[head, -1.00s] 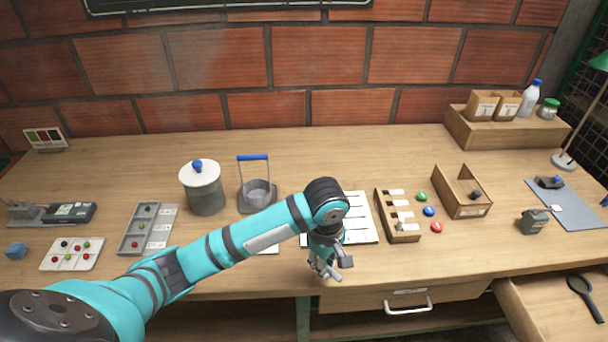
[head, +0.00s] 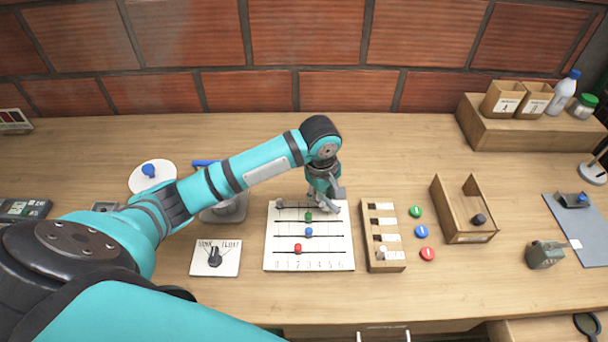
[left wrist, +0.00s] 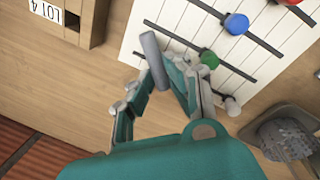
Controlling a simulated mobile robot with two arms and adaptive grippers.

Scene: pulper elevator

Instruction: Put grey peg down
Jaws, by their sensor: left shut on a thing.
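My left gripper (head: 327,207) is over the far right part of the white slotted board (head: 308,259). In the left wrist view my left gripper (left wrist: 162,78) is shut on a grey peg (left wrist: 152,54), a plain cylinder held over the board's edge. The held peg cannot be made out clearly in the head view. On the board stand a green peg (head: 308,216), a blue peg (head: 308,232) and a red peg (head: 298,248). A pale grey knob (head: 279,203) sits at the left of the top slot. My right gripper is not in view.
A wooden rack (head: 369,222) with labelled compartments stands right of the board, with three coloured discs beside it. A dial plate (head: 215,258) lies to the left. An open wooden box (head: 462,229) stands further right. Bare table lies behind the board.

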